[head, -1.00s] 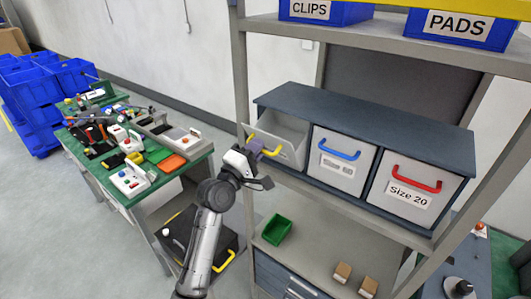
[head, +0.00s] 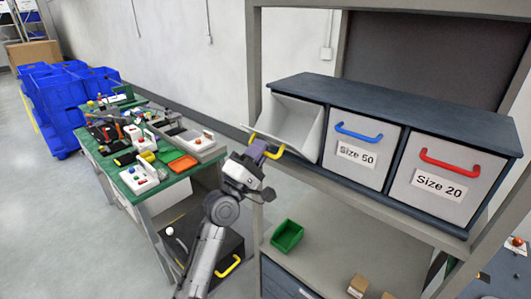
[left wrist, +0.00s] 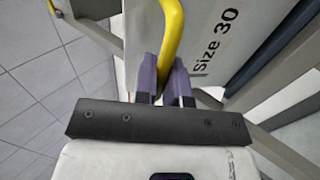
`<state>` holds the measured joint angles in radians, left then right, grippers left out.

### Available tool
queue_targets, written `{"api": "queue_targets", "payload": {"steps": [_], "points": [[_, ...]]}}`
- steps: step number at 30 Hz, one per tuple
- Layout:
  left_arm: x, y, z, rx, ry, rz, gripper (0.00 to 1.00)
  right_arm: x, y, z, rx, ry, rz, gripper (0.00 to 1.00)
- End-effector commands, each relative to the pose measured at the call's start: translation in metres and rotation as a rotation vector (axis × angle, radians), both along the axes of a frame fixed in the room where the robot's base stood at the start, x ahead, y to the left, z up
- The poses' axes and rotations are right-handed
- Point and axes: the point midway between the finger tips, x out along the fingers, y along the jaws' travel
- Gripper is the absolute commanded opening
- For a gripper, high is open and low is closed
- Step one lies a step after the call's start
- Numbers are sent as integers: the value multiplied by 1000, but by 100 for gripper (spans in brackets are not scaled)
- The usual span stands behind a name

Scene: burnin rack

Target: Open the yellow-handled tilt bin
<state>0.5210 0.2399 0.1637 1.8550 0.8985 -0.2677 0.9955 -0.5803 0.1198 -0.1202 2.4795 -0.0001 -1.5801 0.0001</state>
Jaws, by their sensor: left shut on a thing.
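The yellow-handled tilt bin (head: 298,119) is the leftmost of three bins in the dark cabinet. Its front is tilted outward and its inside shows from above. My left gripper (head: 258,150) is shut on the yellow handle (head: 272,149) at the handle's left part. In the left wrist view the purple fingers (left wrist: 163,88) close around the yellow handle (left wrist: 172,35), beside the "Size 30" label (left wrist: 216,40). My right gripper is not in view.
The blue-handled "Size 50" bin (head: 362,153) and red-handled "Size 20" bin (head: 441,187) are closed. A green tray (head: 287,235) and small boxes (head: 358,285) sit on the shelf below. A cluttered green-topped workbench (head: 128,178) stands left, with blue crates (head: 58,105) beyond.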

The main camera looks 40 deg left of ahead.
Motion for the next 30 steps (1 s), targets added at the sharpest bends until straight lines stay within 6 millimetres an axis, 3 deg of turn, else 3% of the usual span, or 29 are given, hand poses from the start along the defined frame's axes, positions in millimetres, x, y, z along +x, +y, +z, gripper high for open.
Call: {"api": "queue_targets", "payload": {"steps": [8,9,16,25,30], "points": [[0,0,0,0,1,0,0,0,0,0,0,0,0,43],[0,0,0,0,1,0,12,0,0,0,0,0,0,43],[0,0,0,0,1,0,34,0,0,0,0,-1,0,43],[-2,0,-2,0,1,0,35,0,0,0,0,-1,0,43],[-17,2,-14,1,3,1,35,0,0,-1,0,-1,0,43]]}}
